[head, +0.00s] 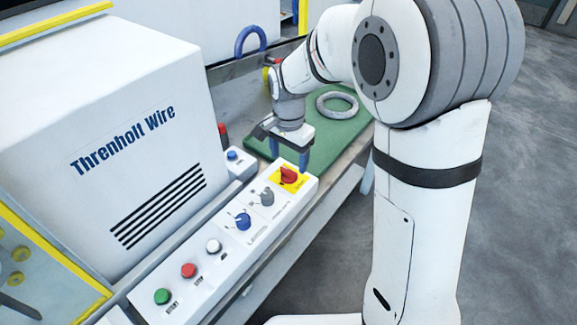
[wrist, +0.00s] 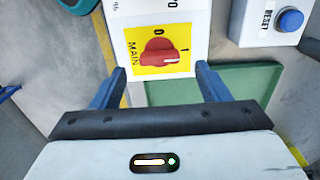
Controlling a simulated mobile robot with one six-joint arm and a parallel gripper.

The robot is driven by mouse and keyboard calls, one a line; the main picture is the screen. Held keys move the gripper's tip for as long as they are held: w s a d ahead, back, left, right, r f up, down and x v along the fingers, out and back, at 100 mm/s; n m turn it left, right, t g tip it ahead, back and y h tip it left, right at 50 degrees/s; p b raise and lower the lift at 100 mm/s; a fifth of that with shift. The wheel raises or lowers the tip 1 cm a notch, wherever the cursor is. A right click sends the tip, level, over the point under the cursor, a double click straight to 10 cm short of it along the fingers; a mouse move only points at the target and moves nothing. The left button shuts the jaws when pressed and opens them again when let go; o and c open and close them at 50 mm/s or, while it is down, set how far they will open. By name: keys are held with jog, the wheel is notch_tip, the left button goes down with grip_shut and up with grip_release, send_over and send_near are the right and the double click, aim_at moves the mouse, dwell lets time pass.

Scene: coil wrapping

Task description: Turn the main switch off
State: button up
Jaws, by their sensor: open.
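The main switch is a red rotary knob (head: 289,174) on a yellow plate at the far end of the control panel. In the wrist view the knob (wrist: 158,51) shows beside the printed word MAIN, with marks 0 and I. Its white pointer line lies to the right, towards the I side. My gripper (head: 290,158) is just behind and above the knob. In the wrist view its two blue fingers (wrist: 158,86) are apart with nothing between them, and the knob lies ahead of the gap. I see no contact.
The white control panel (head: 210,268) carries a grey knob (head: 267,196), a blue knob (head: 243,221) and several push buttons. A blue RESET button (wrist: 291,19) sits on a separate box. A green mat (head: 325,140) with a metal ring (head: 337,104) lies behind. The white machine housing stands left.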

aim_at(289, 170)
notch_tip(289, 170, down, 4)
jog(key=shift+f, duration=0.1)
jog(key=shift+c, duration=0.6)
jog(key=c, duration=0.9)
